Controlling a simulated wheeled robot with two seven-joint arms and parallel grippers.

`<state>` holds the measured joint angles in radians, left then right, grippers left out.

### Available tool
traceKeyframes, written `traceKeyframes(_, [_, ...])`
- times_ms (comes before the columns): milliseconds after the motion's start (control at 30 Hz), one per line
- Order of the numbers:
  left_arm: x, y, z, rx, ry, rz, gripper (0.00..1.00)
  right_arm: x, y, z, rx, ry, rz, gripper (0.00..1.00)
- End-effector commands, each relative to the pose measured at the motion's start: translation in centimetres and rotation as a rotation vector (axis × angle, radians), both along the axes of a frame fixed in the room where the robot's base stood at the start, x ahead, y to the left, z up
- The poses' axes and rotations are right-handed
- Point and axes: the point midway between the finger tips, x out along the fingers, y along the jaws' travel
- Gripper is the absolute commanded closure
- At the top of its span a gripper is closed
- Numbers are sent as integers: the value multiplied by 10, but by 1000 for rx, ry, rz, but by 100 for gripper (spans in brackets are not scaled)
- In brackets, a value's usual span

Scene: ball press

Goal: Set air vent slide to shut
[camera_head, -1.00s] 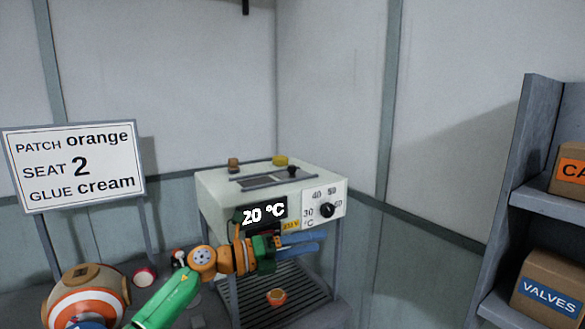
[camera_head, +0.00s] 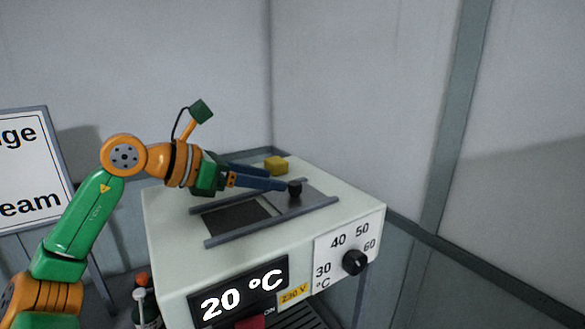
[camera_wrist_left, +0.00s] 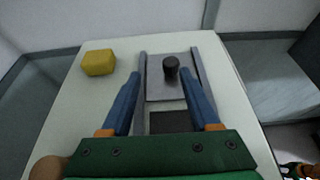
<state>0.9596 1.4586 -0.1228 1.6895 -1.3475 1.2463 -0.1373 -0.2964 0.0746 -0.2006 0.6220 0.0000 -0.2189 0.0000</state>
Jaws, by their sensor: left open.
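The air vent slide is a grey plate (camera_head: 314,193) between two rails on top of the white press (camera_head: 345,200). A black knob (camera_head: 295,187) stands on the plate. The plate lies toward the right end of the rails, and a dark vent opening (camera_head: 238,219) shows uncovered at the left. My left gripper (camera_head: 284,185) is over the vent with its blue fingertips at the knob.
A yellow block (camera_head: 276,165) sits on the press top behind the vent. The press front has a 20 °C display (camera_head: 240,292) and a black temperature dial (camera_head: 355,262). A sign (camera_head: 28,170) stands at the left. The press top to the right of the rails is clear.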

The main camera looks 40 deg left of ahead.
Motion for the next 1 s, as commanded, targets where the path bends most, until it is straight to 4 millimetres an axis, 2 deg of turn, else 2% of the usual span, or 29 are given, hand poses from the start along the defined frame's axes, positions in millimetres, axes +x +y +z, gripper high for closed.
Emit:
traceKeyframes(400, [56,-24,-22,-4,1,-4,38,-5,-6,33,-10,11,2,38])
traceKeyframes(667, [60,-25,-27,-1,-2,-2,38,-4,-7,32,-11,9,2,38])
traceKeyframes(767, [60,-25,-27,-1,-2,-2,60,-3,-6,32,-10,8,2,38])
traceKeyframes(900, [60,-25,-27,-2,-1,-1,98,-3,-4,32,-7,8,0,38])
traceKeyframes(1000, [60,-26,-27,-2,-2,-2,100,-3,-2,32,-5,7,0,38])
